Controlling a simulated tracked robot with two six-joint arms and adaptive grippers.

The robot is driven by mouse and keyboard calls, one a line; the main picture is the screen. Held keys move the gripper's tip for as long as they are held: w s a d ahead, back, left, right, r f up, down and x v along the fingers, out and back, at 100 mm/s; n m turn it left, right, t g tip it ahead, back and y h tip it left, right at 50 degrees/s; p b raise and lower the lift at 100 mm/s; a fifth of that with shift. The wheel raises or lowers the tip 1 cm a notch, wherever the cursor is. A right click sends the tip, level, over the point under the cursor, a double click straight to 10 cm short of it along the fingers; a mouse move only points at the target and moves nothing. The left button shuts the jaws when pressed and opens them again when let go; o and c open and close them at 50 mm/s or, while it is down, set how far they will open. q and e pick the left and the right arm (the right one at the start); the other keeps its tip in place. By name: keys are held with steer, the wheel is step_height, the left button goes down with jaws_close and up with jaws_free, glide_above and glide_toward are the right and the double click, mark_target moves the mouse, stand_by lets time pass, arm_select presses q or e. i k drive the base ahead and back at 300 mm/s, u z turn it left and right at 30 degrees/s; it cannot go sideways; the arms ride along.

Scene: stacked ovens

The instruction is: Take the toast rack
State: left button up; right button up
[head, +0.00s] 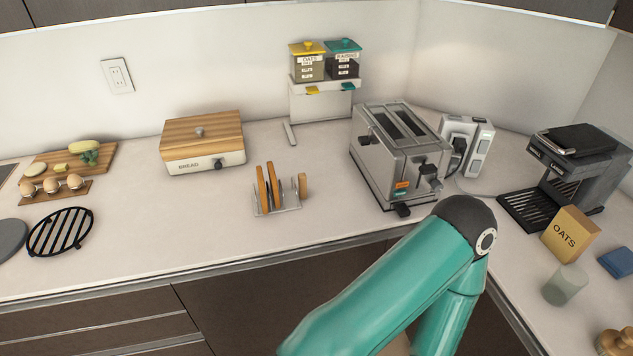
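The toast rack (277,209) stands on the counter left of centre, between the bread box and the counter's front edge. It is a small metal wire rack with a few brown slices of toast (268,184) upright in it. It stands apart from the toaster to its right. A teal arm of mine reaches in from the bottom and bends down at its dark elbow, in front of the counter. Neither gripper shows in the head view.
A silver toaster (398,152) stands right of the rack, and a wooden-lidded bread box (203,142) behind it to the left. A dispenser (322,103) stands behind. A black trivet (60,232) lies far left. The counter (165,235) left of the rack is clear.

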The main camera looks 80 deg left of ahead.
mark_target(290, 200)
steer(key=u, duration=0.25)
steer(key=k, duration=1.85)
steer(key=u, duration=0.7)
steer(key=i, duration=1.05)
